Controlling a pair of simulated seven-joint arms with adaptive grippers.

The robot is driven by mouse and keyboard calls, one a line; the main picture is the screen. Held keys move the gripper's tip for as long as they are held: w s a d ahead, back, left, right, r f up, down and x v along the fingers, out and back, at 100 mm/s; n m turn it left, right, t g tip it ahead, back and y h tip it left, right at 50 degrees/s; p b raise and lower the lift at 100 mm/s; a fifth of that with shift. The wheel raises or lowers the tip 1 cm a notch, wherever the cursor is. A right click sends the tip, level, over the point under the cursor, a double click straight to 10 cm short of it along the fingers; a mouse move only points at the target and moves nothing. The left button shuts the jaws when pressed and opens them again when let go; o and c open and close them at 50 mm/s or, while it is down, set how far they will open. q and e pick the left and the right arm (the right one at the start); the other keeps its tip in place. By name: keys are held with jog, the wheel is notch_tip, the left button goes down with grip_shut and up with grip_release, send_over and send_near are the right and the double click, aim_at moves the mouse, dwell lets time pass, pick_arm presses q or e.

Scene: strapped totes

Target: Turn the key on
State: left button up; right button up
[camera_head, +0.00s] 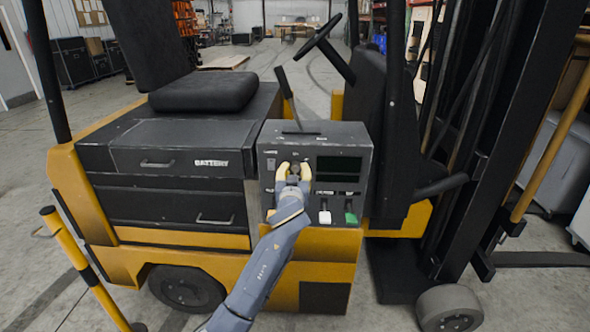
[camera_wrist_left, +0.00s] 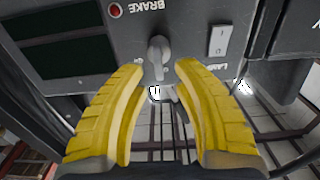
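The grey key (camera_wrist_left: 158,52) sits in the dark control panel (camera_wrist_left: 185,25) of the forklift, which the left wrist view shows upside down. My left gripper (camera_wrist_left: 161,72) has its two yellow fingers apart, one on each side of the key's lower end in that view. A gap shows between each finger and the key, so I see no grip. In the head view my left gripper (camera_head: 293,168) is at the front of the control panel (camera_head: 330,140), and its fingers largely hide the key. My right gripper is in neither view.
A white rocker switch (camera_wrist_left: 219,40) and a red brake light (camera_wrist_left: 115,11) flank the key. The battery drawer (camera_head: 170,160) is left; the black mast (camera_head: 470,130) is right.

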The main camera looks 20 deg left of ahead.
pick_arm(q)
jog(key=shift+w+a, duration=0.2)
jog(key=shift+w, duration=0.45)
grip_shut()
